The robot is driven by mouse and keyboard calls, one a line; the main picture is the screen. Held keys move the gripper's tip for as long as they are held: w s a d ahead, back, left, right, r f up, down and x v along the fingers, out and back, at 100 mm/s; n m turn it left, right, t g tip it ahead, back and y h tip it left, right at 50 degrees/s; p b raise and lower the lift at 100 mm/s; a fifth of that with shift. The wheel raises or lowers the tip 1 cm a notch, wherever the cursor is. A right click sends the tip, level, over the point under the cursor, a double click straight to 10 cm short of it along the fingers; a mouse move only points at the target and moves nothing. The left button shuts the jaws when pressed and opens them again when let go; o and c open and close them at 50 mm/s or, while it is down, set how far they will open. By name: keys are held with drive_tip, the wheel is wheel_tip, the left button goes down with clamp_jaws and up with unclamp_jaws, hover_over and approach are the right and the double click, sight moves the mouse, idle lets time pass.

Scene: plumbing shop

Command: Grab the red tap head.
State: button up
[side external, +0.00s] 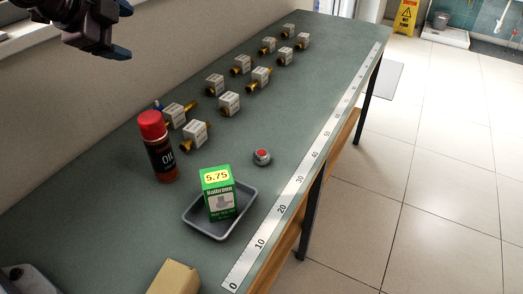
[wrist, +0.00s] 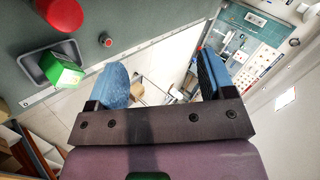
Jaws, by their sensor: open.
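The red tap head (side external: 262,157) is a small round metal piece with a red top. It stands alone on the green bench, right of the oil can and behind the grey tray. In the wrist view it shows small at the upper left (wrist: 105,40). My gripper (side external: 122,30) is at the top left of the side view, high above the bench and well apart from the tap head. Its two blue fingers are spread with nothing between them; in the wrist view my gripper (wrist: 163,78) has floor and room behind it.
A red-capped oil can (side external: 163,155) stands left of the tap head. A grey tray (side external: 190,219) holds a green box (side external: 217,201). Several white-labelled brass fittings (side external: 229,104) line the back. A cardboard box (side external: 174,279) is in front. A ruler strip (side external: 290,198) runs along the bench edge.

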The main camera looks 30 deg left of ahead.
drive_tip(key=w+d+f+m+t+h, duration=0.15)
drive_tip(key=w+d+f+m, duration=0.25)
drive_tip(key=w+f+m, duration=0.45)
drive_tip(key=m+h, duration=0.7)
drive_tip(key=m, duration=1.4)
hover_over(262, 153)
drive_tip(key=s+a, duration=0.2)
wheel_tip(262, 153, down, 17)
drive_tip(key=shift+g, duration=0.35)
wheel_tip(262, 153, down, 6)
drive_tip(key=shift+s+d+f, duration=0.1)
drive_tip(key=shift+w+d+f, duration=0.4)
drive_tip(key=shift+w+f, duration=0.2)
drive_tip(key=shift+f, duration=0.1)
drive_tip(key=shift+w+d+f, duration=0.3)
drive_tip(key=shift+w+d, duration=0.1)
drive_tip(key=shift+w, duration=0.15)
drive_tip(key=shift+c, duration=0.4)
drive_tip(key=c, duration=0.9)
